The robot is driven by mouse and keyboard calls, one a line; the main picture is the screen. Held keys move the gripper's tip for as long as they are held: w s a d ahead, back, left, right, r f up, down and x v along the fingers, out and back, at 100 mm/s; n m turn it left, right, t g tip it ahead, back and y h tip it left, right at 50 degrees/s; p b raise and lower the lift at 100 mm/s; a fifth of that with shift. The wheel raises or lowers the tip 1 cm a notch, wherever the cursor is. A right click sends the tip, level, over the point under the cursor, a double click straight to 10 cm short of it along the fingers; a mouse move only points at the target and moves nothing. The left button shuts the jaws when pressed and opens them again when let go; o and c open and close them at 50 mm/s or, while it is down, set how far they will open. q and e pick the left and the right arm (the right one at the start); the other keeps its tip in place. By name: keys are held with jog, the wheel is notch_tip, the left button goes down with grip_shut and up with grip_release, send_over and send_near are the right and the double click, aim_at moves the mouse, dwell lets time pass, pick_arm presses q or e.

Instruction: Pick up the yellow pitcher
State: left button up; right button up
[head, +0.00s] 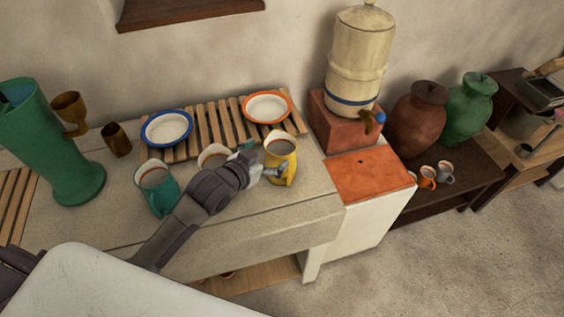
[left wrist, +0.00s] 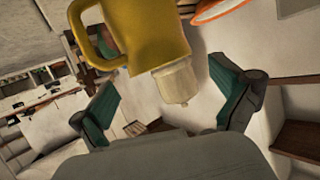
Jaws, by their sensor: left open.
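The yellow pitcher (head: 283,165) stands upright near the right end of the stone counter. In the left wrist view the pitcher (left wrist: 150,38) appears upside down at the top, with its handle to the left. My left gripper (head: 261,167) is open, close beside the pitcher's left side. In the left wrist view its green fingers are spread apart, with the pitcher ahead and between them. Whether a finger touches the pitcher I cannot tell. My right gripper is not in view.
A teal pitcher (head: 158,190) and a whitish pitcher (head: 211,156), partly hidden by my arm, stand to the left. Behind are a slatted rack (head: 208,126), a blue-rimmed bowl (head: 167,127) and an orange-rimmed bowl (head: 267,107). A water dispenser (head: 358,60) stands to the right.

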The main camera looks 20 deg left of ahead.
aim_at(288, 140)
pick_arm(q)
jog(key=shift+x, duration=0.9)
jog(key=p+x, duration=0.1)
jog(key=x, duration=0.4)
jog(key=shift+d+f+p, duration=0.1)
jog(key=shift+f+p, duration=0.05)
jog(key=shift+p, duration=0.15)
jog(key=c, duration=1.3)
jog(key=shift+c, duration=0.9)
